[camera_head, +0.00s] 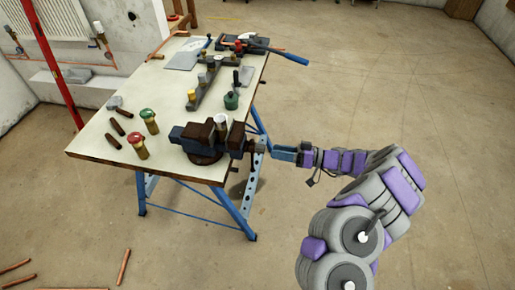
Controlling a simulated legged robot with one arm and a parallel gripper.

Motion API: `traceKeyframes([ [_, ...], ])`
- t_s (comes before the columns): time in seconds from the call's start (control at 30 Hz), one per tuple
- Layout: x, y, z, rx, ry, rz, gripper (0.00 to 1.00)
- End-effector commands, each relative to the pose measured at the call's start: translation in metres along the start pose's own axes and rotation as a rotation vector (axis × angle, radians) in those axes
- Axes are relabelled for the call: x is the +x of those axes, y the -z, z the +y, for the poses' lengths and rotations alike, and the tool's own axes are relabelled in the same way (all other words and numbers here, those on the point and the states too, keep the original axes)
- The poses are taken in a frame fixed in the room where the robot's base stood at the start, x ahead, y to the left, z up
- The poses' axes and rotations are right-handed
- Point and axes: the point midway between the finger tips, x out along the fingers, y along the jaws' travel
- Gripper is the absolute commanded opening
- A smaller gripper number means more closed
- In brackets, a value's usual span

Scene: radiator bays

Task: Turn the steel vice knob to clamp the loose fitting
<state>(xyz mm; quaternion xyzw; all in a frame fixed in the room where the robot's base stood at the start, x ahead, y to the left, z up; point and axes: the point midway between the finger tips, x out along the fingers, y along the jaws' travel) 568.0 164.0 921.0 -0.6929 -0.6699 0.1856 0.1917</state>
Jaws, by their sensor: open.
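A dark vice (202,148) with brown jaws and a blue-grey body is mounted at the near right corner of the workbench (95,146). A small fitting with a pale top (221,121) stands upright at the jaws; I cannot tell how tightly it sits. The vice's knob (250,146) is at its right end, just past the bench edge. My gripper (273,151) is open, pointing left at the knob from close on its right. The fingertips are small here, and I cannot tell whether they touch the knob.
Valves with red (138,144) and green (149,119) caps stand left of the vice. A manifold bar (206,84), a green pot (231,101) and blue-handled tool (288,56) lie further back. A red post (55,60) stands at left.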

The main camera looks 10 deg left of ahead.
Motion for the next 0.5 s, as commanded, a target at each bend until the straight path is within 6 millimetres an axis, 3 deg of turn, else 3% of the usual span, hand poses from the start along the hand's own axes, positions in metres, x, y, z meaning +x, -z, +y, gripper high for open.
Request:
traceKeyframes([
  [0.5,0.029,0.001,-0.001,0.002,0.0,-0.001,0.53],
])
